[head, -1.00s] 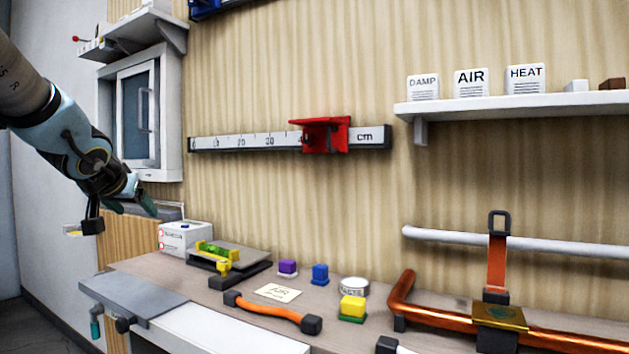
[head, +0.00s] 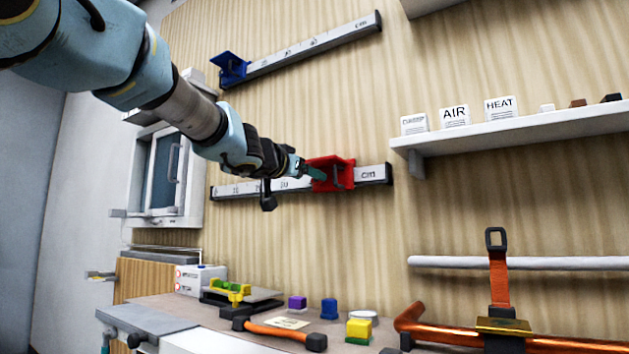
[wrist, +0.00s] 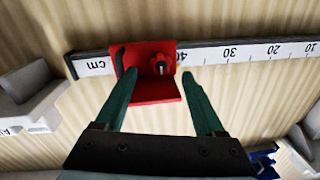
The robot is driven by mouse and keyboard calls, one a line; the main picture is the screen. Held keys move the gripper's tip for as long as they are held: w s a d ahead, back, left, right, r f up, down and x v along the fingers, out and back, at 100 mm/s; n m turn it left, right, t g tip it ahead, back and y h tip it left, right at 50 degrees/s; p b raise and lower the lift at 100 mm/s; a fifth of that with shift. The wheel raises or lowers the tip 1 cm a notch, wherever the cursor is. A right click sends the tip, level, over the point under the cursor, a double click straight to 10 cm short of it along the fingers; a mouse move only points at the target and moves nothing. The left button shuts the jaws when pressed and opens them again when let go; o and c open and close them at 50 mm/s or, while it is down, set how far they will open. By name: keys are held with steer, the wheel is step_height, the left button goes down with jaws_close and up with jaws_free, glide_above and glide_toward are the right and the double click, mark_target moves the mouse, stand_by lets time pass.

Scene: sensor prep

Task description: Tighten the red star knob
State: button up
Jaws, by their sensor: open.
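The red star knob (wrist: 160,64) sits on the face of the red slider (wrist: 155,89) in the wrist view. The slider rides on the lower white scale rail (wrist: 232,55) close to the 40 mark. In the head view the red slider (head: 343,176) is on the rail near its "cm" end, and my arm hides the knob. My gripper (wrist: 157,78) is open and empty. Its two green fingers point at the slider, one to each side of it, with the knob between them in the picture. I cannot tell whether a finger touches the slider.
A second rail (head: 310,45) with a blue slider (head: 231,67) hangs above. A white shelf (head: 520,125) with labelled blocks is to the right. Below, the workbench (head: 180,312) holds coloured blocks, a strap and a copper pipe (head: 450,335). The wall around the red slider is clear.

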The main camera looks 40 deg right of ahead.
steer(key=shift+x, duration=2.2)
jaws_close()
